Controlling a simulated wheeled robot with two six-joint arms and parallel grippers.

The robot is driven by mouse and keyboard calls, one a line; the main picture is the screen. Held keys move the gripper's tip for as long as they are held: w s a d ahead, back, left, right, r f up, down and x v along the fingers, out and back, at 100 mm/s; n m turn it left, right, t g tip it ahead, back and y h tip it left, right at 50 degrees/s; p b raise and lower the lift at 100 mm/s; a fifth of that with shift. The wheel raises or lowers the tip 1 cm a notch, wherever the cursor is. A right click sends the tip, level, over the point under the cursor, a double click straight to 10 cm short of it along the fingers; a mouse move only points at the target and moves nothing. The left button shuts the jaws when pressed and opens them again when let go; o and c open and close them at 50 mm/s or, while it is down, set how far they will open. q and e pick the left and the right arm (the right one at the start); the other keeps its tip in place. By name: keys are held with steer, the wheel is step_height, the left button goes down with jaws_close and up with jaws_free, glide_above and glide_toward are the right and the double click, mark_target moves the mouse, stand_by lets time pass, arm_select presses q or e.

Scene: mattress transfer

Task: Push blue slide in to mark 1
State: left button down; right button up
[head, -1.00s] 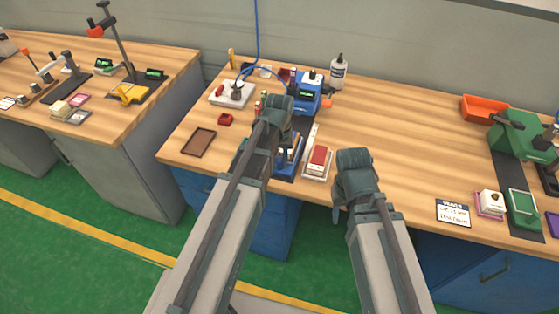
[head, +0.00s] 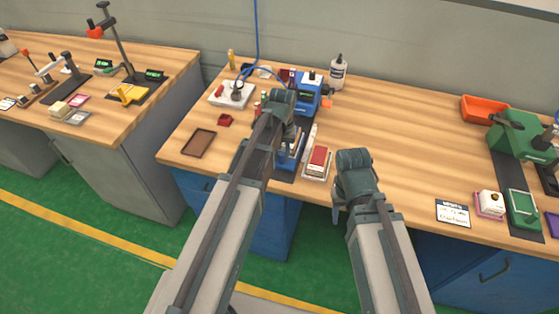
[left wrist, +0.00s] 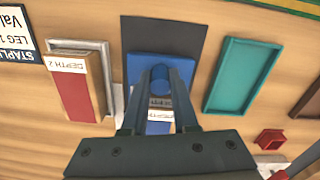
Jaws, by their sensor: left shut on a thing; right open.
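The blue slide (head: 286,162) is on a dark base plate in front of the blue machine (head: 308,93) in the head view. In the left wrist view, the blue slide (left wrist: 135,67) has a round blue knob (left wrist: 162,80) on top. My left gripper (left wrist: 160,84) is shut on that knob; its tips (head: 289,143) are largely hidden by the arm in the head view. A white "DEPTH" label (left wrist: 160,116) shows between the fingers, partly hidden. I cannot make out mark 1. My right gripper (head: 338,212) is open and empty near the table's front edge.
A red-topped block (head: 318,158) in a light tray lies right of the slide. A teal tray (left wrist: 240,76), brown tray (head: 198,143) and small red box (head: 225,120) lie left. A white bottle (head: 338,72) stands behind. The table's middle is clear.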

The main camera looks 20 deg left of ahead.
arm_select(q)
steer(key=w, duration=0.8)
steer(key=shift+d, duration=0.15)
steer(key=shift+s, duration=0.15)
steer(key=c, duration=0.7)
jaws_free()
steer(key=shift+r, duration=0.1)
step_height(320, 180, up, 14)
steer(key=p, duration=1.3)
steer(key=shift+f+p, duration=0.2)
steer(key=shift+p, duration=0.2)
